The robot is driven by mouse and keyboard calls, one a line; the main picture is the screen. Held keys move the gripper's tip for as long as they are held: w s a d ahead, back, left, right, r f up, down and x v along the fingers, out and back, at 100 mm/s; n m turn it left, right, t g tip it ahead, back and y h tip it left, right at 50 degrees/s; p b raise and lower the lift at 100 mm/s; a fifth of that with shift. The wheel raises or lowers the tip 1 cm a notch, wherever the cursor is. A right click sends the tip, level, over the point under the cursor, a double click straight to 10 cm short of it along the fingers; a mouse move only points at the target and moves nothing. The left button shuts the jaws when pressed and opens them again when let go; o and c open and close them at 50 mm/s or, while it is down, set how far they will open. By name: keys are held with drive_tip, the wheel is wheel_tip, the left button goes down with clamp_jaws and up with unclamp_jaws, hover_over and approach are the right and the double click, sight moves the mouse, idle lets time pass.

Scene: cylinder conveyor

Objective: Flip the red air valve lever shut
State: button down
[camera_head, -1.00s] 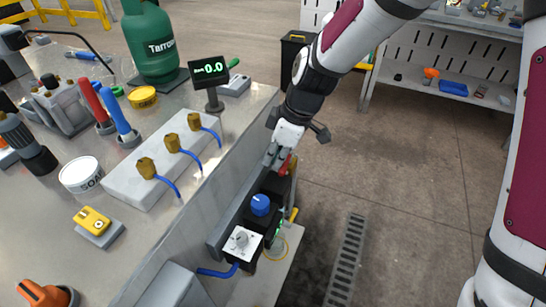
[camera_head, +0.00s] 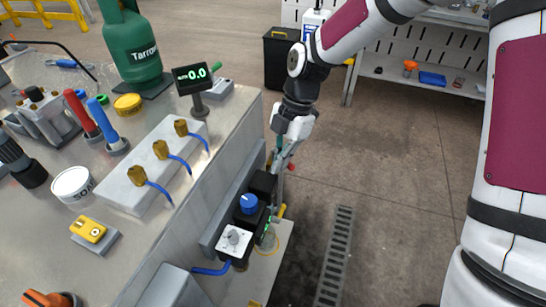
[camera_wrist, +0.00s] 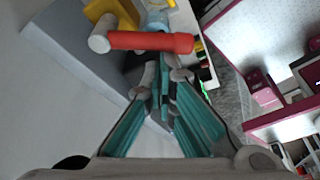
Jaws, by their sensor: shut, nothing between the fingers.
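The red air valve lever (camera_wrist: 150,42) lies across the upper part of the wrist view, with a pale round end at its left and a yellow part behind it. In the head view only a small red piece (camera_head: 291,168) shows beside my fingers; the rest is hidden. My gripper (camera_wrist: 163,82) is shut and empty, its teal fingers pointing toward the lever, with the tips just below it in the picture. I cannot tell whether they touch it. In the head view my gripper (camera_head: 276,185) points down beside the bench's side, behind the black valve units.
Open floor (camera_head: 390,190) lies to the right.

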drive_tip(key=shift+w+d+n+g+h+p, duration=0.15)
drive_tip(key=shift+w+d+n+h+p, duration=0.2)
drive_tip(key=shift+n, duration=0.7)
drive_tip(key=shift+w+d+n+g+h+p, duration=0.15)
drive_tip(key=shift+d+n+p, duration=0.3)
drive_tip(key=shift+n, duration=0.55)
drive_tip(key=shift+w+d+n+g+h+p, duration=0.25)
drive_tip(key=shift+d+n, duration=0.25)
drive_tip(key=shift+n, duration=0.55)
drive_tip(key=shift+s, duration=0.1)
